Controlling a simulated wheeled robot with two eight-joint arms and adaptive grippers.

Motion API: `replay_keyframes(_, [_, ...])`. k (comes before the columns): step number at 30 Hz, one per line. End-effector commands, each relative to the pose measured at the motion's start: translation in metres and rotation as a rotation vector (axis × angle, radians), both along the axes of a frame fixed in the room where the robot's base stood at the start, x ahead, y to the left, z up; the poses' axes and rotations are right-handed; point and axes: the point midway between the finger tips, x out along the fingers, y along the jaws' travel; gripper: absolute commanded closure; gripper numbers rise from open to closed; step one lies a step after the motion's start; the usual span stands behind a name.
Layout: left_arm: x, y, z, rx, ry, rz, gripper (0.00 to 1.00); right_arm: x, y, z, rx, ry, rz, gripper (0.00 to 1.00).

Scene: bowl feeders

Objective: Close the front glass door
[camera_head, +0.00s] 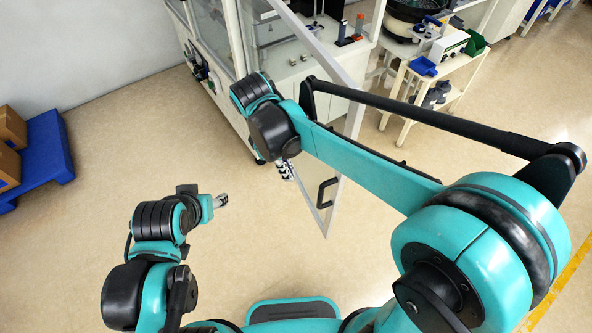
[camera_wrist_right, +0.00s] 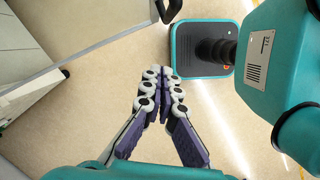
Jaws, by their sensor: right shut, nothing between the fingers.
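The front glass door (camera_head: 333,212) stands open, swung out from the machine cabinet (camera_head: 228,75) toward me. Its black handle (camera_head: 327,193) is near its lower free end. My right arm crosses in front of part of the door. My right gripper (camera_head: 287,170) is just left of the door in the head view, partly hidden by its own wrist. In the right wrist view the right gripper (camera_wrist_right: 161,72) is shut and empty, apart from the door edge (camera_wrist_right: 95,48) and handle (camera_wrist_right: 168,10). My left gripper (camera_head: 221,201) hangs over open floor; its fingers are too small to judge.
A white cart (camera_head: 440,85) with a blue bin (camera_head: 422,66) stands right of the cabinet. A blue pallet (camera_head: 45,150) with cardboard boxes (camera_head: 10,140) is at the far left. The floor between pallet and cabinet is clear.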

Motion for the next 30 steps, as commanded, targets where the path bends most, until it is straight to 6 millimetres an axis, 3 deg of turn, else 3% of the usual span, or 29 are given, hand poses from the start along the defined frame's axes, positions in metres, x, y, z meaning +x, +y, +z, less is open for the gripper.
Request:
replay_keyframes(12, [0.000,0.000,-0.018,0.000,0.000,0.000,0.47,-0.005,-0.021,-0.086,0.001,-0.002,-0.002,1.00])
replay_keyframes(21, [0.000,0.000,-0.017,0.000,0.000,0.000,0.47,-0.014,-0.056,-0.083,0.001,-0.001,-0.003,1.00])
replay_keyframes(30, [0.000,0.000,-0.018,0.000,0.000,0.000,0.47,-0.015,-0.059,-0.083,0.001,-0.001,-0.001,1.00])
